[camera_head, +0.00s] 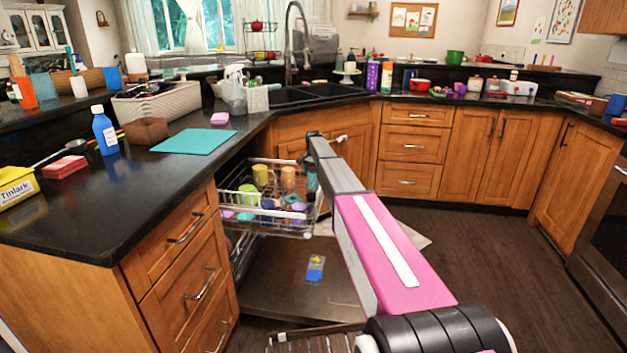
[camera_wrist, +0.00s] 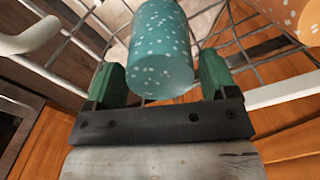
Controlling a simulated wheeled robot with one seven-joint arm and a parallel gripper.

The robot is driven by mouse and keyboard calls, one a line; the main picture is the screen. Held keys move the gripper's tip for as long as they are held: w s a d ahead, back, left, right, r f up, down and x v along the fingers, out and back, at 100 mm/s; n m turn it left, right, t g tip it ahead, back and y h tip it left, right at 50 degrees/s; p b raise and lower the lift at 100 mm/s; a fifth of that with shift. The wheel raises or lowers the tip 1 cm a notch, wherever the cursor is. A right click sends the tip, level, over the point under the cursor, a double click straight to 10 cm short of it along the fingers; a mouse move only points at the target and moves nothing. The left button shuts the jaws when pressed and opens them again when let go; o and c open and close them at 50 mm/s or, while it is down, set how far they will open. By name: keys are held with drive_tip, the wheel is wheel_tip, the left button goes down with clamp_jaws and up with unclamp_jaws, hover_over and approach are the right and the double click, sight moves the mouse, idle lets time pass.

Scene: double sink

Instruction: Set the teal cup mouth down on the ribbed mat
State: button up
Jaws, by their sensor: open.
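In the wrist view, the speckled teal cup (camera_wrist: 160,42) stands in a wire rack. My gripper (camera_wrist: 162,80) is open, with one green fingertip on either side of the cup's near end; contact cannot be made out. In the head view my arm reaches down to the pulled-out dish rack (camera_head: 268,232), and a bit of teal (camera_head: 312,180) shows beside the arm; my gripper is hidden there. A flat teal mat (camera_head: 195,141) lies bare on the left counter; its ribs cannot be made out.
An orange speckled cup (camera_wrist: 296,14) stands close to the right. The rack also holds yellow (camera_head: 261,174) and other coloured cups.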

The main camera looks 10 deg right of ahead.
wheel_tip(320, 180, down, 2)
drive_tip(key=shift+f, duration=0.2)
drive_tip(key=c, duration=0.7)
drive_tip(key=shift+r, duration=0.1)
